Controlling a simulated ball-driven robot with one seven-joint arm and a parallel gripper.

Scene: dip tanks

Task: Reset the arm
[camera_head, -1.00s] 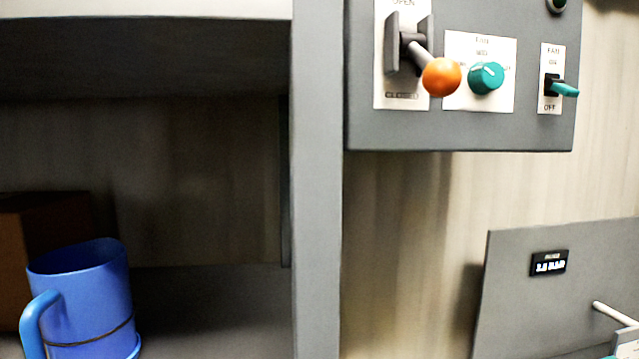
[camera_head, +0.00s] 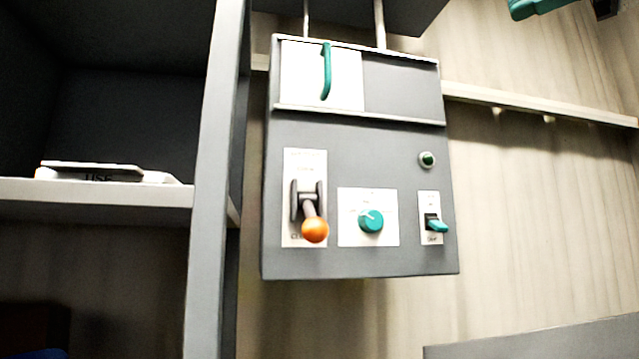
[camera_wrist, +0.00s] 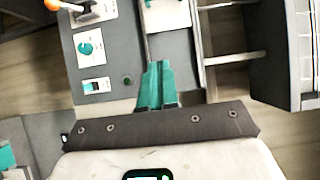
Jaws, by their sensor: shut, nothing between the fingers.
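My gripper (camera_wrist: 158,86) shows in the wrist view, its teal fingers together and empty in front of the grey control box. The box (camera_head: 360,262) fills the middle of the head view. It carries a lever with an orange ball (camera_head: 314,229), pointing down, a teal knob (camera_head: 371,220), a teal toggle switch (camera_head: 436,225) and a green button (camera_head: 427,160). A white panel with a teal handle (camera_head: 326,72) is at the upper left of the box. I cannot tell whether the fingers touch the box.
A grey upright post (camera_head: 212,190) stands left of the box, with a shelf (camera_head: 110,196) holding a flat white object (camera_head: 105,171). A pale rail (camera_head: 540,105) runs along the wall. A teal part (camera_head: 540,6) cuts into the top right corner; I cannot tell what it is.

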